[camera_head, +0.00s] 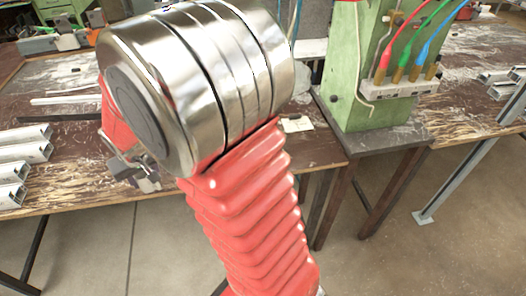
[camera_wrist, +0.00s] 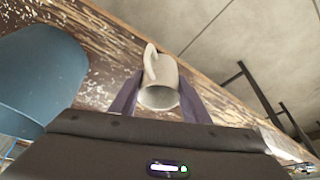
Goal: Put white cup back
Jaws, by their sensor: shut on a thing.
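The white cup (camera_wrist: 160,92) is between the two dark fingers of my gripper (camera_wrist: 158,100) in the wrist view. The fingers are shut on its sides. Its handle points up in the picture, and its open rim faces the wrist camera. The worn bench top (camera_wrist: 105,55) shows behind it; I cannot tell whether the cup touches it. In the head view my red and steel arm covers the middle, and the cup cannot be made out there.
A blue rounded object (camera_wrist: 40,78) stands left of the cup in the wrist view. In the head view, aluminium profiles (camera_head: 22,152) lie at the bench's left. A green machine (camera_head: 375,65) with coloured cables stands right of my arm. Concrete floor lies below the bench edge.

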